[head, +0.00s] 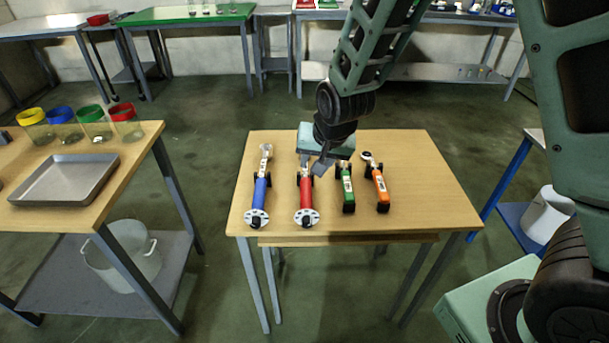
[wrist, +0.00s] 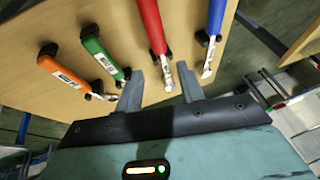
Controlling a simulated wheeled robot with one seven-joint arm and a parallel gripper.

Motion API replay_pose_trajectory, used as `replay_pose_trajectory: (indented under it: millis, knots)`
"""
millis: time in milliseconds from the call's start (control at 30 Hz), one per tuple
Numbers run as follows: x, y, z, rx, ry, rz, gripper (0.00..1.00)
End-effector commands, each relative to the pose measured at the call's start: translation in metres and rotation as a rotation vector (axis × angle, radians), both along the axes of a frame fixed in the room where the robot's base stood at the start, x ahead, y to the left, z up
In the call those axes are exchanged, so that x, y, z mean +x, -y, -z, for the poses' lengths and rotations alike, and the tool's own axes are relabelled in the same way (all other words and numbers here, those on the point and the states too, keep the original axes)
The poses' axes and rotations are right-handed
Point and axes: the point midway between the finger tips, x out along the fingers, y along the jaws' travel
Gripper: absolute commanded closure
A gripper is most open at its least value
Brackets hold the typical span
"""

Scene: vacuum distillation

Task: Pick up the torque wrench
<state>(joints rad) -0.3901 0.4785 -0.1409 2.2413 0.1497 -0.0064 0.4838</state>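Several long-handled tools lie side by side on the wooden table: a blue one (head: 260,192) with a wrench-like head, a red one (head: 305,193), a green one (head: 347,187) and an orange one (head: 379,183) with a ringed head. I cannot tell which is the torque wrench. Blue and red have white discs at their near ends. My gripper (head: 315,167) is above the table's far half, near the red tool's head. In the wrist view the gripper (wrist: 160,86) is open, and the red tool (wrist: 152,27) lies with its metal head between the fingertips, apparently ungripped.
The wooden table (head: 425,205) is bare at its right side. A side bench at left holds a metal tray (head: 66,180) and several colour-lidded jars (head: 93,123). White buckets stand below it and at right (head: 547,214). More benches line the back wall.

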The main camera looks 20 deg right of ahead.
Motion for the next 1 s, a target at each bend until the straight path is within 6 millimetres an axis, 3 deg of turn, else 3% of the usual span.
replay_pose_trajectory:
  millis: [333,667,1000]
  knots:
    - [0.027,-0.003,0.061,0.000,-0.004,0.000,0.61]
    - [0.038,-0.005,0.082,0.000,0.000,-0.002,0.61]
    - [0.054,-0.005,0.120,0.000,-0.002,-0.002,0.61]
